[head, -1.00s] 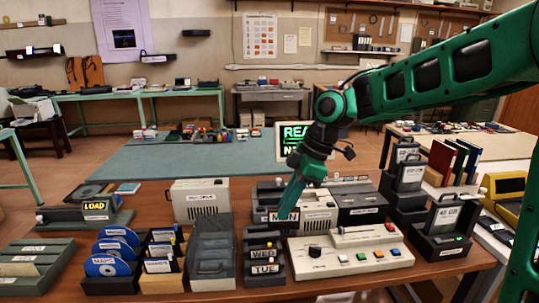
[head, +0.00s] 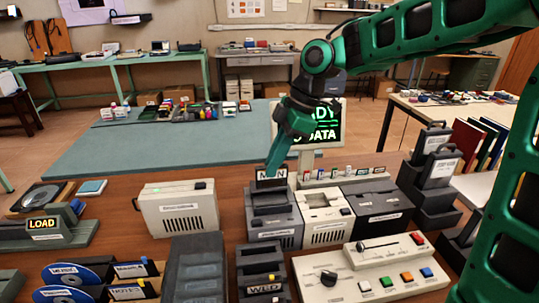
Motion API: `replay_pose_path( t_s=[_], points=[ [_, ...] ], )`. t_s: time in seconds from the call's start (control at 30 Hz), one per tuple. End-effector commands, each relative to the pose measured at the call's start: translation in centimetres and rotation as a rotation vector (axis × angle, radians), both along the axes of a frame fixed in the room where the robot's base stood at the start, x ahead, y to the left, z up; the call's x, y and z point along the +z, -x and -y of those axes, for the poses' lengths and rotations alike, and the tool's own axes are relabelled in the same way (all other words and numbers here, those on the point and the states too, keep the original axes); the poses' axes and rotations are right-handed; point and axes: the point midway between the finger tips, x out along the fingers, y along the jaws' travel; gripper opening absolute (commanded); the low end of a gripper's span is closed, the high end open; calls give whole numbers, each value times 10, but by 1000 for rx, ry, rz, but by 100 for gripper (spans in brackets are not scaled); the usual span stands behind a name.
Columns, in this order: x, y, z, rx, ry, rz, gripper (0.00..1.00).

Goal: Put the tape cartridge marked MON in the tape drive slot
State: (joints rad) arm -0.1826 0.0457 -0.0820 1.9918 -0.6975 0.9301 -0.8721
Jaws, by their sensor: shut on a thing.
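The tape cartridge marked MON (head: 272,174) is dark with a white label and stands upright, label towards me. My gripper (head: 271,167) is shut on its top; the fingers are small and partly hidden behind the cartridge. The cartridge is at the top rear of a grey desktop unit with a dark top (head: 274,230), which looks like the tape drive. I cannot tell whether its lower end is inside a slot or just above it. The dark cartridge rack (head: 262,262) at the front holds a cartridge marked WED (head: 263,289).
A pale open-topped unit (head: 326,228) and a dark unit (head: 384,216) stand right of the drive. A beige box (head: 177,211) stands left. A control panel (head: 375,276) lies in front. A monitor (head: 328,127) stands close behind my gripper.

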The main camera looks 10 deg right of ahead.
Motion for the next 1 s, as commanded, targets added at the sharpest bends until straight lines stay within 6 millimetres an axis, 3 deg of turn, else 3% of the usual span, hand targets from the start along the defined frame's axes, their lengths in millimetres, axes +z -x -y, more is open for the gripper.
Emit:
replay_pose_path(
  t_s=[0.6,1.0],
  points=[
    [-48,1,-3,3,0,-2,0],
    [-55,1,-3,4,0,0,0]
  ],
)
